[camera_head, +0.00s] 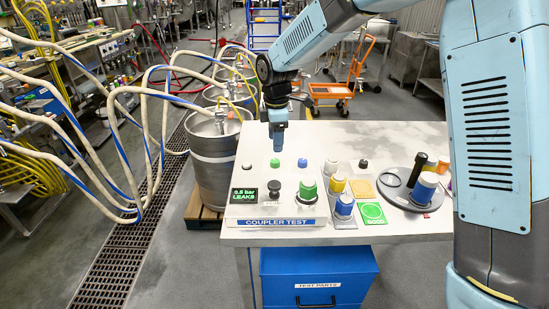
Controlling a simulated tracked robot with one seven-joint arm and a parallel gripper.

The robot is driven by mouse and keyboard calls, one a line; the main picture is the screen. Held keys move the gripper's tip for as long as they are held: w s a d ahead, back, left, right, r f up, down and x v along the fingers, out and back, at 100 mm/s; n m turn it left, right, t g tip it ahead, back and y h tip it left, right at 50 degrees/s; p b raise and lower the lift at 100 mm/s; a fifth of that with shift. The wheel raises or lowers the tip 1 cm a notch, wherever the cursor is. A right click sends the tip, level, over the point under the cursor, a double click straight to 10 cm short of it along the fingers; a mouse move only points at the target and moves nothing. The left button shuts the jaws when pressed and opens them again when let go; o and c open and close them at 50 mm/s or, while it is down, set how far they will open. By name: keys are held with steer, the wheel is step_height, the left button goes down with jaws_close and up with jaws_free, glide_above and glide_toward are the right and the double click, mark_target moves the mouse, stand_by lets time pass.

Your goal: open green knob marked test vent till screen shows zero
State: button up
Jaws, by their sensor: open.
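The coupler test panel (290,222) is at the front left of the white table, with a blue "COUPLER TEST" strip. Its small screen (244,195) shows green text that looks like "0.5 bar LEAKS". A small green knob (275,163) sits at the back, and a larger green-topped piece (307,187) stands near the front. I cannot read a "test vent" mark on either. A black knob (276,190) stands beside the screen. My gripper (278,146) points down, open and empty, just above or behind the small green knob; the gap between them is unclear.
Coloured couplers (343,207) and a grey round tray (406,190) stand to the right. Steel kegs with hoses (212,155) are left. A blue bin (318,276) sits below.

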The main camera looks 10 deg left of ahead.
mark_target(275, 160)
steer(key=f, duration=0.7)
steer(key=shift+w+a+f, duration=0.1)
steer(key=shift+w+f, duration=0.1)
steer(key=shift+f, duration=0.1)
steer(key=c, duration=1)
steer(key=shift+m, duration=0.4)
steer(key=m, duration=0.6)
steer(key=shift+a, duration=0.1)
steer(key=m, duration=0.7)
steer(key=shift+h, duration=0.3)
steer(key=shift+r, duration=0.1)
steer(key=shift+w, duration=0.1)
